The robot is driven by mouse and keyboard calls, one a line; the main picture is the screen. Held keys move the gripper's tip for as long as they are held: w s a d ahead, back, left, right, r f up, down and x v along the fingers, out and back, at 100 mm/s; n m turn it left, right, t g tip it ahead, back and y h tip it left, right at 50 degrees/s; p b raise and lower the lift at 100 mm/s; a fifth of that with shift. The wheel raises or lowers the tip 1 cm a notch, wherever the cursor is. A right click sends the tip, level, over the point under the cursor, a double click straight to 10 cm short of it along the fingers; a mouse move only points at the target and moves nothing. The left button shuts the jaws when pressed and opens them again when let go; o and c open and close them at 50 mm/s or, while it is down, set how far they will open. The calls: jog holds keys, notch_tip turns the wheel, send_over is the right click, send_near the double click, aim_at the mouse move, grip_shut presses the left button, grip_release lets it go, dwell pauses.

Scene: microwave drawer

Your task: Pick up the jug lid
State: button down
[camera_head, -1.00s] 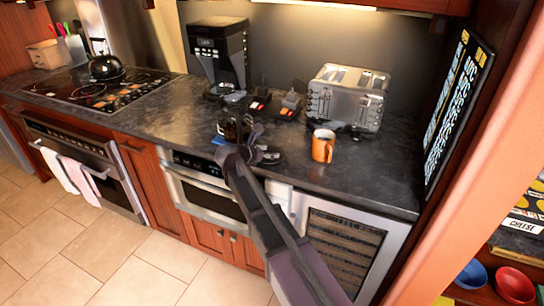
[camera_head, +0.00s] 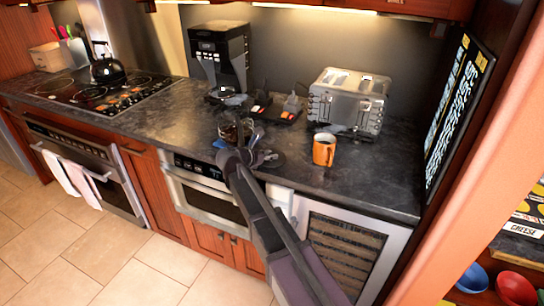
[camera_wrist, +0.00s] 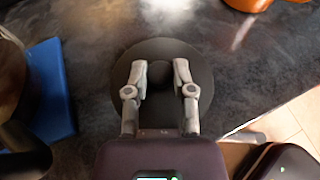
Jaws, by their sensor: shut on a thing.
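The jug lid is a dark round disc with a knob in its middle. In the wrist view the lid (camera_wrist: 205,85) lies below my gripper (camera_wrist: 160,76), with the two grey fingers on either side of the knob and shut on it. In the head view my gripper (camera_head: 263,155) is low over the counter near its front edge, and the lid's rim (camera_head: 277,162) shows partly beside it. The arm and fingers hide the rest. I cannot tell whether the lid touches the counter. A dark glass jug (camera_head: 229,128) stands just left of my gripper.
An orange mug (camera_head: 324,149) stands to the right. A toaster (camera_head: 347,101) and a coffee maker (camera_head: 218,58) stand behind. The dark counter (camera_head: 375,170) is clear at the front right.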

jog(key=shift+r+p, duration=1.75)
jog(key=shift+r, duration=0.1)
jog(key=s+a+r+p, duration=0.1)
jog(key=s+a, duration=0.8)
jog(key=s, duration=0.4)
jog(key=shift+a, duration=0.2)
